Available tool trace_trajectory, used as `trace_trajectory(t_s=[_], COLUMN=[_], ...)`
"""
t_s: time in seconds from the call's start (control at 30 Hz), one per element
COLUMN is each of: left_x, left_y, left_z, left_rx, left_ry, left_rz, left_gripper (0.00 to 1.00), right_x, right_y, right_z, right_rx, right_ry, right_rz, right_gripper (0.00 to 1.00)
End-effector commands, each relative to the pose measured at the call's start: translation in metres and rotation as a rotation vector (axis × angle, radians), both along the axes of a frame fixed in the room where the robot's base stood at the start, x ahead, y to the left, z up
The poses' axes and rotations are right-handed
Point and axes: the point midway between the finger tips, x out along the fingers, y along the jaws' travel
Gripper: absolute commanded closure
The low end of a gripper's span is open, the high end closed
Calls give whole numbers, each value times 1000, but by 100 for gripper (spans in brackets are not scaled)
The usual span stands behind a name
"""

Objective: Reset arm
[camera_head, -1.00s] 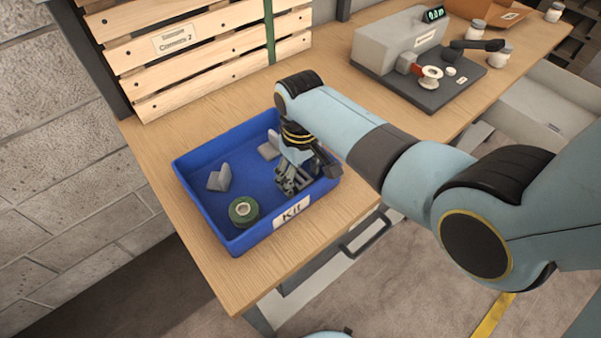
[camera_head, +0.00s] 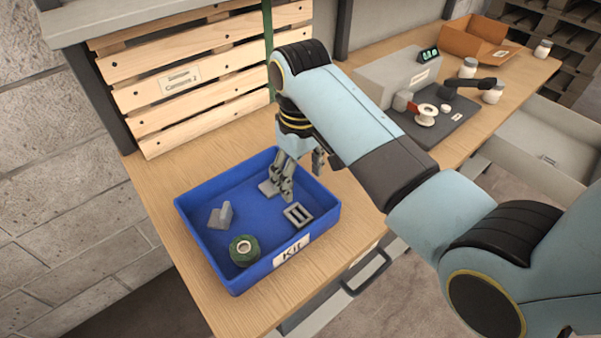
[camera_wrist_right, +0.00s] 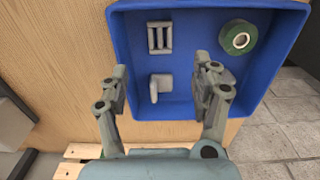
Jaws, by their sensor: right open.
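My right gripper (camera_head: 301,178) is open and empty above the far right part of the blue kit bin (camera_head: 190,232). In the wrist view its fingers (camera_wrist_right: 166,70) are spread wide, with a grey angle bracket (camera_wrist_right: 160,86) showing between them, below the tips. A grey slotted block (camera_head: 298,215) lies in the bin's front right. A second grey bracket (camera_head: 221,217) lies at the left, and a green tape roll (camera_head: 244,250) lies in the front left corner. The bracket beneath my gripper is partly hidden in the head view. My left gripper is out of view.
The bin stands on a wooden bench (camera_head: 160,190) near its front end. A slatted wooden pallet (camera_head: 190,80) stands behind it. A grey machine with a spool (camera_head: 426,115), white jars (camera_head: 468,68) and a cardboard box (camera_head: 478,38) are at the back right.

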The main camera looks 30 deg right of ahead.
Motion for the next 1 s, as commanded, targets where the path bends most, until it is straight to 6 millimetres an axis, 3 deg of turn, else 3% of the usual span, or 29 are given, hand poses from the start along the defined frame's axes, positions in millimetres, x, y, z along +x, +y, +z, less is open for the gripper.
trace_trajectory(t_s=[0.47, 0.57, 0.67, 0.8, 1.0], left_x=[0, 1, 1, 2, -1], left_y=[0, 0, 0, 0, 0], left_z=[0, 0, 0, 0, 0], left_rx=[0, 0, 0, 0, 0], left_ry=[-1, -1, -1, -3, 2], left_rz=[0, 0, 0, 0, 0], left_gripper=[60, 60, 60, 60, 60], right_x=[-4, -22, -56, -104, -147], right_y=[-2, -11, -25, -39, -46], right_z=[-1, -4, -1, 14, 41], right_rx=[-2, -13, -33, -55, -67], right_ry=[-4, -28, -77, -155, -229], right_rz=[-3, -19, -42, -62, -67], right_gripper=[35, 35, 35, 35, 35])
